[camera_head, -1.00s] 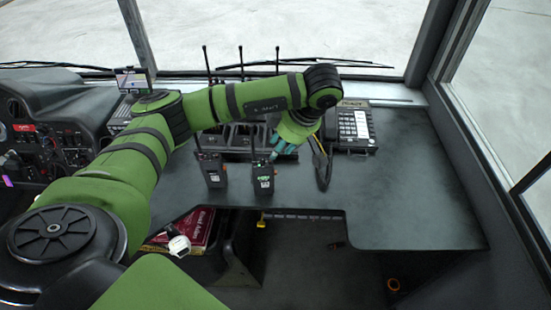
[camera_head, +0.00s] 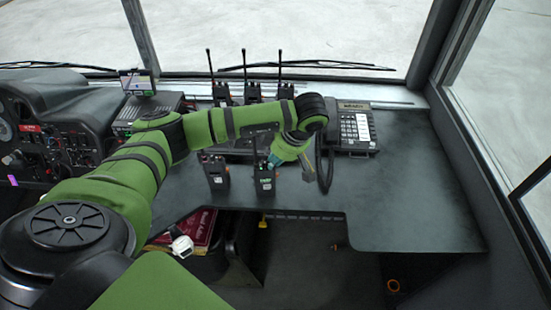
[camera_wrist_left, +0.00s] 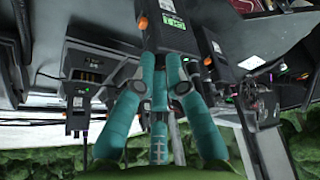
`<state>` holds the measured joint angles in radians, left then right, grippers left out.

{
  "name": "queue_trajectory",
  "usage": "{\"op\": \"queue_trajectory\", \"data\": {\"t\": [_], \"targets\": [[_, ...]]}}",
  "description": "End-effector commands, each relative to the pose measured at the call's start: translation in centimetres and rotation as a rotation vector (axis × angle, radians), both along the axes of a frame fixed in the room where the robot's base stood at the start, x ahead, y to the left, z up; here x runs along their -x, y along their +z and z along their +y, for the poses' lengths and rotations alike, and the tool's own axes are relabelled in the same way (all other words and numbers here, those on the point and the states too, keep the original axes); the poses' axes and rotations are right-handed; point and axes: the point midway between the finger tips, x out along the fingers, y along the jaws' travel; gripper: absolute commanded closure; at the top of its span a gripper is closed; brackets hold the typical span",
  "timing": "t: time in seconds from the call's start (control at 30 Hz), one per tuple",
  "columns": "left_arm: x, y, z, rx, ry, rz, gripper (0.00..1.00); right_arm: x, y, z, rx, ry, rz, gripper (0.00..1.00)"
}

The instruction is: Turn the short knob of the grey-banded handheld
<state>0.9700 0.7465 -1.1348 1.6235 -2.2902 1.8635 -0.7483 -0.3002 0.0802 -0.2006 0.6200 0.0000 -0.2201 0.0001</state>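Two black handhelds with antennas stand near the front of the dark desk: a left one (camera_head: 216,175) and a right one (camera_head: 264,183). My left gripper (camera_head: 272,160), with teal fingers, is at the top of the right handheld. In the left wrist view that handheld (camera_wrist_left: 172,34), with a lit green screen, is straight ahead of the left fingertips (camera_wrist_left: 160,62). The tips are close together at its top end, with a narrow gap between them. I cannot tell whether a knob is between them. No grey band can be made out. My right gripper is out of view.
Several more handhelds (camera_head: 252,93) stand in a charger row at the back. A desk phone (camera_head: 355,128) with a cord is right of my gripper. The desk (camera_head: 420,190) is clear at the right. The dashboard (camera_head: 60,130) is at the left.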

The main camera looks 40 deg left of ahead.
Motion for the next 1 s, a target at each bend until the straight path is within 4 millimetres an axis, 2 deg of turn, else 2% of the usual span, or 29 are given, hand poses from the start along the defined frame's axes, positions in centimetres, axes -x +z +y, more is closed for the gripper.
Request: {"op": "queue_trajectory", "data": {"t": [0.1, 0.23, 0.3, 1.0], "targets": [[-0.1, -0.1, 0.0, 0.000, 0.022, -0.001, 1.00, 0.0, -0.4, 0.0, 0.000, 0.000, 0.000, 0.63], [-0.3, -0.3, 0.0, 0.000, 0.143, -0.002, 1.00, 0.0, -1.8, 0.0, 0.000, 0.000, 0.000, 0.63], [-0.2, 0.0, 0.0, 0.000, 0.132, -0.001, 1.00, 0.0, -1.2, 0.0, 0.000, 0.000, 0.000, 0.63], [-0.2, 0.1, 0.0, 0.001, 0.130, -0.001, 1.00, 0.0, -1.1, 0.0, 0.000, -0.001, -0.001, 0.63]]}}
